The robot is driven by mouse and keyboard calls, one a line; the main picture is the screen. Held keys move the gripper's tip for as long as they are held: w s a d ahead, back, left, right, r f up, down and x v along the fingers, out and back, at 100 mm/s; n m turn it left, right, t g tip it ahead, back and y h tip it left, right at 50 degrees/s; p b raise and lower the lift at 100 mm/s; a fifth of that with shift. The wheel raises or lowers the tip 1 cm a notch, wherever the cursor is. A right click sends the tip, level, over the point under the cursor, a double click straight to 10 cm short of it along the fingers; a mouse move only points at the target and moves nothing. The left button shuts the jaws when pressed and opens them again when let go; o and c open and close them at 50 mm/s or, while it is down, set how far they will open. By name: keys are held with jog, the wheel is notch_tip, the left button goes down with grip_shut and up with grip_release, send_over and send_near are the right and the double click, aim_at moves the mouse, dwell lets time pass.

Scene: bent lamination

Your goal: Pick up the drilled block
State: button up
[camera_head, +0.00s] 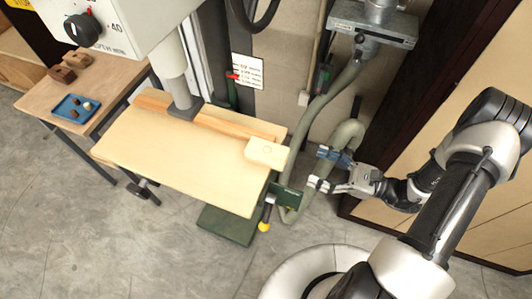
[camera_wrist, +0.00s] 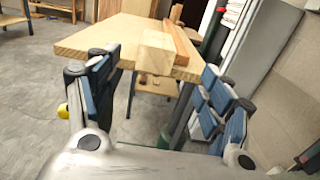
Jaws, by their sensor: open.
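The drilled block (camera_head: 267,153) is a pale wooden block with a small round mark on its top. It lies at the right end of the pale wooden work table (camera_head: 180,158), near the fence, and sticks out slightly past the edge. In the wrist view the block (camera_wrist: 158,54) shows end-on between my fingers, ahead of them. My gripper (camera_head: 322,168) is open and empty, just right of the block and apart from it. In the wrist view my gripper (camera_wrist: 160,92) has its blue-padded fingers spread on both sides of the block.
A wooden fence (camera_head: 225,122) runs along the table's back, under the machine's column (camera_head: 172,65). A grey hose (camera_head: 318,118) hangs behind my gripper. A side table at left carries a blue tray (camera_head: 75,108) and brown blocks (camera_head: 77,60). The table's front is clear.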

aim_at(287, 156)
jog(key=x, duration=0.5)
jog(key=shift+w+a, duration=0.1)
jog(key=shift+a, duration=0.2)
jog(key=b+x, duration=0.1)
jog(key=x, duration=0.4)
jog(key=shift+a, duration=0.1)
jog(key=c, duration=1.2)
jog(key=shift+c, duration=0.4)
